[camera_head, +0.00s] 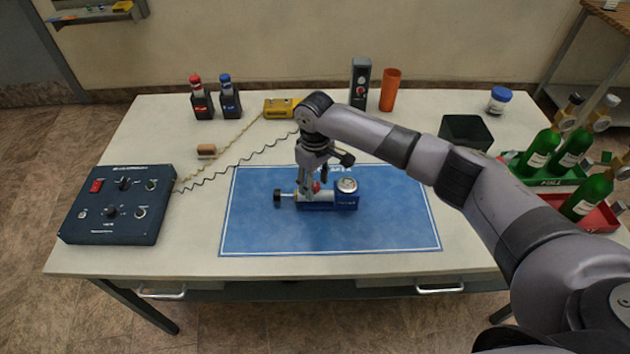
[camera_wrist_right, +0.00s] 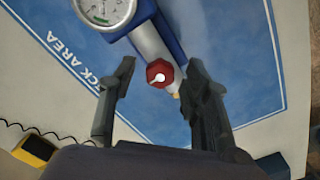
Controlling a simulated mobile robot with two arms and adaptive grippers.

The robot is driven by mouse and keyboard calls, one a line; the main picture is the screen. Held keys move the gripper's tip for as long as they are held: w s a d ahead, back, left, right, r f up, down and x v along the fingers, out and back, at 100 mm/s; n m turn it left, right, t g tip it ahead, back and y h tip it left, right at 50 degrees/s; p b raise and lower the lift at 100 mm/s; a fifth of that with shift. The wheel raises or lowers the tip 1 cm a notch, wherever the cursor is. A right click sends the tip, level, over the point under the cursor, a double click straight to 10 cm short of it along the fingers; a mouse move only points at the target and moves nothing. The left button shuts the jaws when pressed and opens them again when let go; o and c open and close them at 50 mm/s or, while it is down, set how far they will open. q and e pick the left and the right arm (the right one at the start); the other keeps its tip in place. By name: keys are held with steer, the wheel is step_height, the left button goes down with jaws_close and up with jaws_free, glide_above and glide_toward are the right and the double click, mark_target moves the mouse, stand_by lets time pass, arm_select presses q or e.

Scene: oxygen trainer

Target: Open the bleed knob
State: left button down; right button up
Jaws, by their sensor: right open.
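A blue regulator (camera_head: 320,203) lies on the blue mat (camera_head: 390,235), with a round gauge (camera_head: 347,185) on its right end and a black knob (camera_head: 278,196) on its left. The small red knob (camera_head: 317,187) on its body is taken to be the bleed knob. In the right wrist view the red hexagonal knob (camera_wrist_right: 158,72) shows between the two fingertips. My right gripper (camera_head: 312,184) (camera_wrist_right: 160,80) is open and points down over the regulator. Its fingers flank the knob with gaps on both sides; whether they are at its height is unclear. My left gripper is out of view.
A dark control box (camera_head: 118,204) stands at the left, with cables to a yellow device (camera_head: 281,107). Two dark bottles, an orange cup (camera_head: 390,89) and a dark bin (camera_head: 466,131) stand at the back. Green bottles (camera_head: 540,150) stand right. The front of the mat is clear.

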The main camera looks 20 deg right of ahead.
jaws_close()
stand_by(0.4)
